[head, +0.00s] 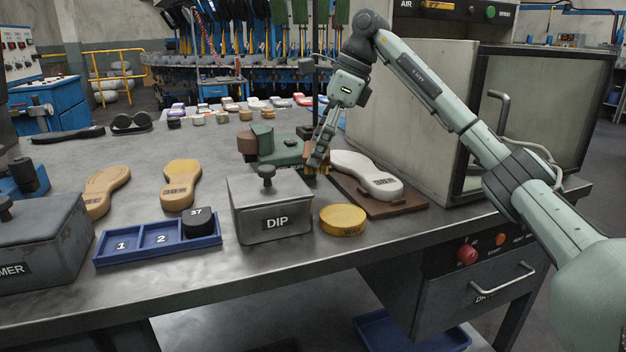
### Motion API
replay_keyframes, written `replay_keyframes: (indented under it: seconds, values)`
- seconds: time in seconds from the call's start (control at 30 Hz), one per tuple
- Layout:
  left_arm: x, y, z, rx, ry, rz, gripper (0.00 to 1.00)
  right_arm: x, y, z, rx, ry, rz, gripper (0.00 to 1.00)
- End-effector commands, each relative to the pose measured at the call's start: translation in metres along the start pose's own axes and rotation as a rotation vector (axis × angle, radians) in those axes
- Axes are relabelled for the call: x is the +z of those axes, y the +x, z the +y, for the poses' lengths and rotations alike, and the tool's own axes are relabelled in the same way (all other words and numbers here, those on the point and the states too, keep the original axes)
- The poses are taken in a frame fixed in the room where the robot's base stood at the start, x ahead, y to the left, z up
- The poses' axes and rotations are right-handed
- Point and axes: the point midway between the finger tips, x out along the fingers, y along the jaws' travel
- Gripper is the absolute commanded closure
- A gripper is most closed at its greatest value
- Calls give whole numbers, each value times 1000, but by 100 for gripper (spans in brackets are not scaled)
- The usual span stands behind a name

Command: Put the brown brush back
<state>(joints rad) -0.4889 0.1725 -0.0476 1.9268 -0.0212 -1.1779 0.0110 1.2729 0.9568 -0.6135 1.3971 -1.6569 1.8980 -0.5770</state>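My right gripper (317,160) points down at the middle of the bench, just right of a green holder-like block (279,150) and behind the metal DIP box (270,206). Small brown parts show at its fingertips; they may be the brown brush, but they are too small and partly hidden to be sure. I cannot tell whether the fingers are closed on them. Brown round pieces (247,143) sit at the left of the green block. My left gripper is not in view.
A white sole (368,175) lies on a brown board (404,206) right of the gripper, before a large grey cabinet (400,110). A yellow round tin (343,220), a blue numbered tray (134,257) and tan soles (181,184) stand nearer the front. The bench's left-centre is partly clear.

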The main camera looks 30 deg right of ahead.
Motion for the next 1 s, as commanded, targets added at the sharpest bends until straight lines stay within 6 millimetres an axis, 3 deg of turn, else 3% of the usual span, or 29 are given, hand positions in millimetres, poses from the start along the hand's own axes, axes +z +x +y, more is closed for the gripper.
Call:
replay_keyframes:
  seconds: [0.5,0.83,0.87,0.9,1.0]
  values:
    - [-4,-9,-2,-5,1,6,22,-23,54,0,0,0,0,42]
    - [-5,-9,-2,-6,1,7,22,-24,57,0,-1,-1,-1,42]
    - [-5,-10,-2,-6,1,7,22,-24,56,0,-1,-1,-1,16]
    - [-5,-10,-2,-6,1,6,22,-24,56,0,-1,-1,-1,11]
    - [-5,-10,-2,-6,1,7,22,-24,56,0,-1,-1,-1,10]
